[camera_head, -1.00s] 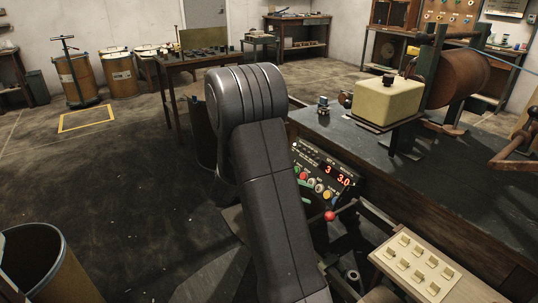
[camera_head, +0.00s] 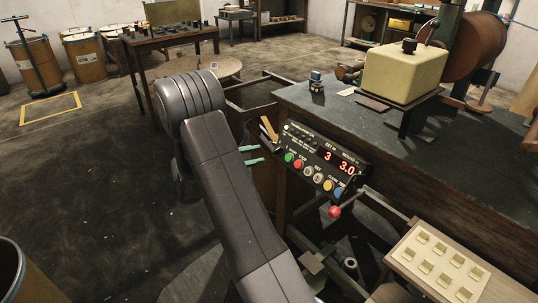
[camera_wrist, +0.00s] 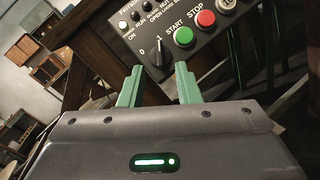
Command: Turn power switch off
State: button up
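The power switch (camera_wrist: 159,58) is a black rotary knob on the control panel's face in the wrist view, with marks 0 and 1 beside it. Its pointer appears to be up towards the 1. My gripper (camera_wrist: 159,76) is open, its two green fingers apart on either side of the knob's lower part as seen there; I cannot tell whether they touch it. In the head view the green fingers (camera_head: 252,155) are just left of the control panel (camera_head: 310,143). The panel shows red digits 3 and 3.0. I cannot make out the knob in that view.
Green START (camera_wrist: 184,36) and red STOP (camera_wrist: 206,18) buttons lie right of the knob. A red-balled lever (camera_head: 334,211) stands below the panel. The dark workbench (camera_head: 400,150) carries a cream box (camera_head: 403,73). A tray of cream pieces (camera_head: 398,262) is at lower right.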

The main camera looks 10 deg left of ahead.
aim_at(275, 151)
jog(key=x, duration=0.5)
jog(key=shift+w+d+b, duration=0.1)
jog(key=shift+b, duration=0.3)
grip_shut()
